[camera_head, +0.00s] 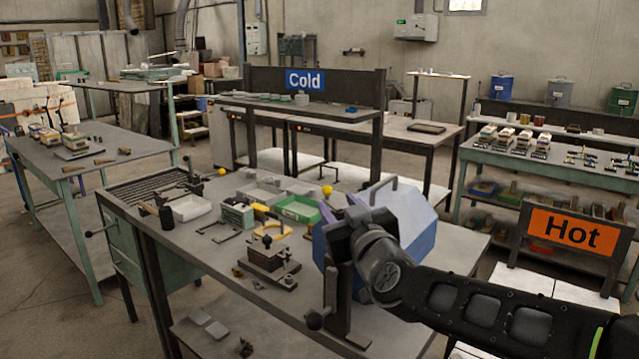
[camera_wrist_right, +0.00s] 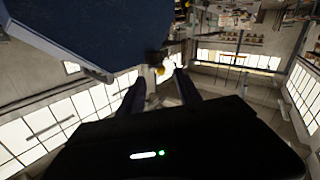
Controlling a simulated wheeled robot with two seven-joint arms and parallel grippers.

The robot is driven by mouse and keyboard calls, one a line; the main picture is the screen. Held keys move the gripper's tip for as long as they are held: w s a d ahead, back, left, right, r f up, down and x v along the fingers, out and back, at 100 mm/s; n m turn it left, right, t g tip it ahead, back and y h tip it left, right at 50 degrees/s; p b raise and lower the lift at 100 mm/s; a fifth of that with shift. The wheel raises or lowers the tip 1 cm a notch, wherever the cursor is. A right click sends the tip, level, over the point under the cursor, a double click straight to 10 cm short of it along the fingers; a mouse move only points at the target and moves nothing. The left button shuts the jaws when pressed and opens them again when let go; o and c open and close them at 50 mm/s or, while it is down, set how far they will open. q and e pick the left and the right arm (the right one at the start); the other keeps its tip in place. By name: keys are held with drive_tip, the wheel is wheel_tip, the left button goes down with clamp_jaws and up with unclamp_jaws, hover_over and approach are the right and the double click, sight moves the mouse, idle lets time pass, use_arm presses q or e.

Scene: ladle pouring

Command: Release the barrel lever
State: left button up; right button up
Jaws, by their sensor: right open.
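The blue, many-sided barrel (camera_head: 408,213) with a dark handle on top stands on a dark frame at the right end of the workbench. It also shows large at the upper left of the right wrist view (camera_wrist_right: 85,30). A yellow ball knob (camera_head: 327,190), which looks like the lever's end, sits just left of the barrel. My right gripper (camera_head: 342,207) is open beside the barrel, its purple fingers close to the knob. In the wrist view a yellow spot (camera_wrist_right: 160,71) shows between the fingertips; I cannot tell whether they touch it. The left gripper is not in view.
The workbench (camera_head: 225,255) carries a small vise (camera_head: 268,255), a green tray (camera_head: 298,208), a white tray (camera_head: 193,207) and tools. A "Hot" sign (camera_head: 570,232) stands at the right. A "Cold" sign (camera_head: 305,79) hangs behind. The bench's front edge is mostly clear.

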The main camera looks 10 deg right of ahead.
sight(329, 194)
drive_tip(key=shift+w+a, duration=0.15)
drive_tip(key=shift+w, duration=1.85)
drive_tip(key=shift+w+a, duration=0.1)
drive_tip(key=shift+w, duration=1.9)
drive_tip(key=shift+c, duration=0.4)
clamp_jaws()
